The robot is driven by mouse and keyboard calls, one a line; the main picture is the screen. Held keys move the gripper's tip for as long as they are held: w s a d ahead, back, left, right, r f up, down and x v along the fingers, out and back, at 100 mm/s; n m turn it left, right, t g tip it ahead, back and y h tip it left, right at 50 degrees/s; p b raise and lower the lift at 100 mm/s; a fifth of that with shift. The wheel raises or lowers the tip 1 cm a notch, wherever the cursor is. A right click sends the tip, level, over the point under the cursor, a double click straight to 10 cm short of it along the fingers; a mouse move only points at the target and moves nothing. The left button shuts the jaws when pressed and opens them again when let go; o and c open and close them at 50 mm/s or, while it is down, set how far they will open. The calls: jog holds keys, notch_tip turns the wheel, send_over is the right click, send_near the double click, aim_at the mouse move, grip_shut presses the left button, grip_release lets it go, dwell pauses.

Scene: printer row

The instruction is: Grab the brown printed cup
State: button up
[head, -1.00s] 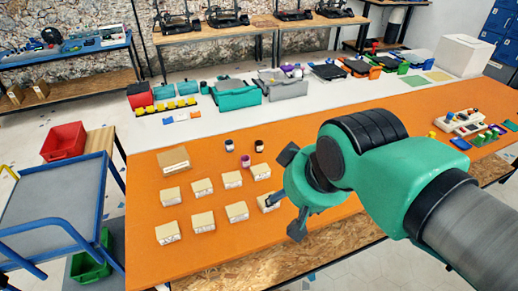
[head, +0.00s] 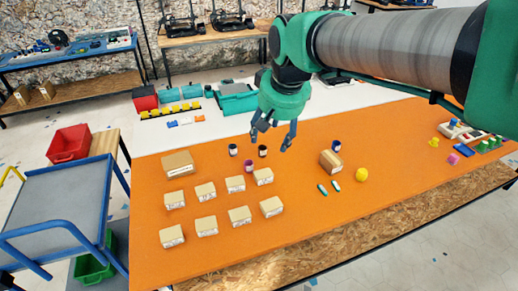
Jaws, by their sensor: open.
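The brown printed cup appears to be the small dark brown cup with a pale band (head: 263,151), upright on the orange tabletop (head: 300,220). My gripper (head: 271,140) is open and empty, pointing down. In the head view its fingertips show just above the brown cup and to either side of it; the exact height gap is hard to tell. A dark blue cup (head: 233,150) stands just left of the brown one. A purple cup (head: 249,166) stands just in front and to the left.
Several small cardboard boxes (head: 239,216) stand in rows in front of the cups. A larger box (head: 177,163) is at left. A brown box (head: 331,162), a blue cup (head: 336,146) and a yellow object (head: 361,175) stand at right.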

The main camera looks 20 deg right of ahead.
jog(key=w+d+f+g+p, duration=0.1)
jog(key=w+d+f, duration=0.15)
jog(key=w, duration=1.05)
jog(key=m+g+p, duration=0.3)
send_over(262, 152)
jog(key=w+d, duration=0.1)
jog(key=w, duration=0.1)
notch_tip(262, 152, down, 28)
jog(key=shift+w+f+y, duration=0.2)
jog(key=shift+f+y, duration=0.05)
jog(key=shift+y, duration=0.05)
jog(key=shift+f, duration=0.15)
notch_tip(262, 152, down, 8)
jog(key=shift+f+b, duration=0.1)
jog(key=shift+b, duration=0.55)
jog(key=shift+f, duration=0.1)
